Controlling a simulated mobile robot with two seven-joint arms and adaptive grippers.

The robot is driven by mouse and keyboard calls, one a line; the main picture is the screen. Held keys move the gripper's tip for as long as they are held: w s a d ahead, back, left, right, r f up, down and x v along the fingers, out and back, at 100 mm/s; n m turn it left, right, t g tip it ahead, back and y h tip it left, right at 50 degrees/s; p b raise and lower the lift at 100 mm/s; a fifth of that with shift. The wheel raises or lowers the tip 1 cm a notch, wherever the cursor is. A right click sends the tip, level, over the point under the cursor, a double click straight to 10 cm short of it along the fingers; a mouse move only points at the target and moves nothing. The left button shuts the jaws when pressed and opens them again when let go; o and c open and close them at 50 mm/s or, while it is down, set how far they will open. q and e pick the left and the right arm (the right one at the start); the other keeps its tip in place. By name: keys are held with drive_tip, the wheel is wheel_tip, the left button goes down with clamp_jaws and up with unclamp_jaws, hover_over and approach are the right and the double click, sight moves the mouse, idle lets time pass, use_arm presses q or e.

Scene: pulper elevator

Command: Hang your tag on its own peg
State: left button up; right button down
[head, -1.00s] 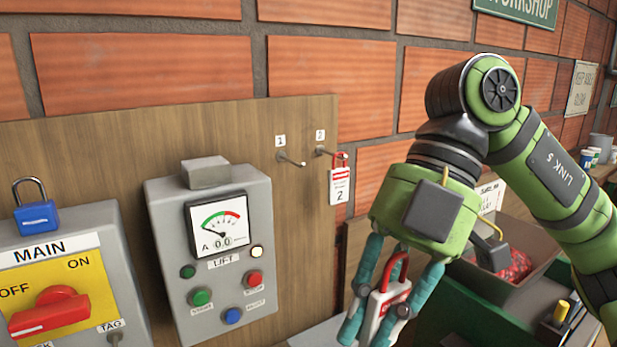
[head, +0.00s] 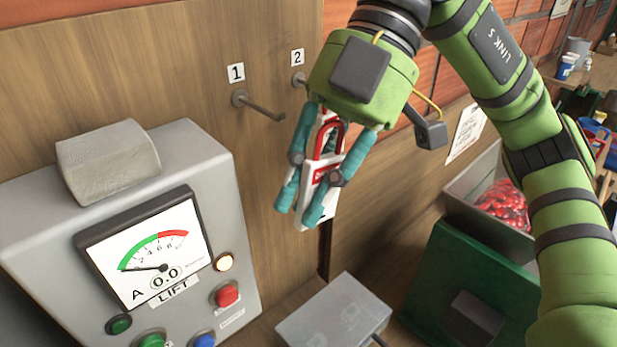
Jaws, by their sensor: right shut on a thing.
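My right gripper (head: 299,208) is shut on a white tag (head: 322,178) with a red label and a red loop at its top. It holds the tag roughly upright, just right of peg 1 and below peg 2. Peg 1 (head: 262,108) is a bare metal pin on the wooden board under a "1" label (head: 236,72). Peg 2 (head: 299,79) sits under a "2" label (head: 297,57); its outer end is hidden behind the gripper. The tag numbered 2, seen on peg 2 earlier, is mostly or wholly hidden. The held tag's number cannot be read. My left gripper is out of view.
The grey lift control box (head: 215,170), with gauge and buttons, stands out at the left. A grey box (head: 335,318) lies below the gripper. Bare board (head: 150,60) lies left of peg 1.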

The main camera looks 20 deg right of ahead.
drive_tip(key=shift+w+a, duration=0.15)
drive_tip(key=shift+w, duration=0.05)
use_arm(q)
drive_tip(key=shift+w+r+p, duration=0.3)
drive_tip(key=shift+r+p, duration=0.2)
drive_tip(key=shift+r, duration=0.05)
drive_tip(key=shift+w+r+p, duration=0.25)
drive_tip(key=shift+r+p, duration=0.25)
use_arm(e)
drive_tip(key=w+a+f, duration=0.1)
drive_tip(key=w+a, duration=0.1)
drive_tip(key=w, duration=0.6)
drive_tip(key=shift+a+f, duration=0.3)
drive_tip(key=shift+f, duration=0.1)
drive_tip(key=c, duration=1.1)
unclamp_jaws()
drive_tip(key=shift+d+r, duration=0.1)
